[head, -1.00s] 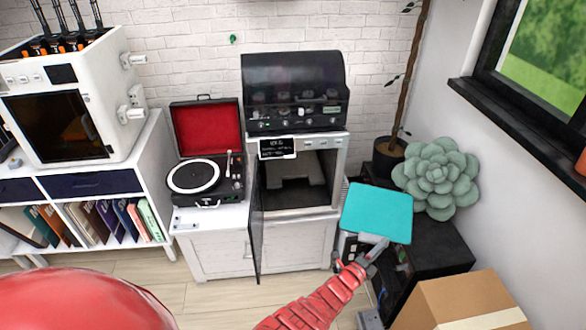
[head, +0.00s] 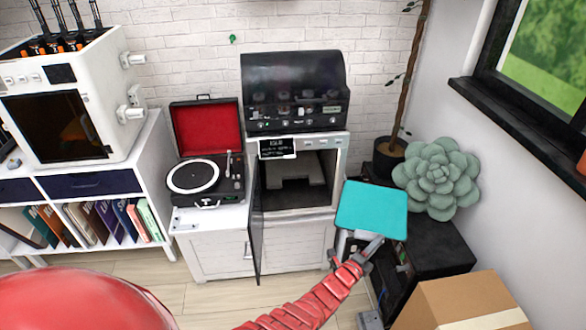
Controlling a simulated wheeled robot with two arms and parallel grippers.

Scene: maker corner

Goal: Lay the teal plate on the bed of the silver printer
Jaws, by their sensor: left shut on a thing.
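The teal plate (head: 371,208) is a flat rounded square, held up to the right of the silver printer (head: 336,170). My left gripper (head: 374,246) is shut on the near edge of the plate. The printer has a black top unit with a dark clear cover, and its front door (head: 258,225) stands open toward me. The bed (head: 292,182) shows as a grey plate inside the open chamber, with nothing seen lying on it. My right gripper is not in view.
A record player (head: 196,178) with a red-lined lid stands left of the printer. A white printer (head: 72,108) stands on the shelf at far left. At right are a succulent (head: 437,180), a black cabinet (head: 438,246) and a cardboard box (head: 460,306). Bare floor lies in front.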

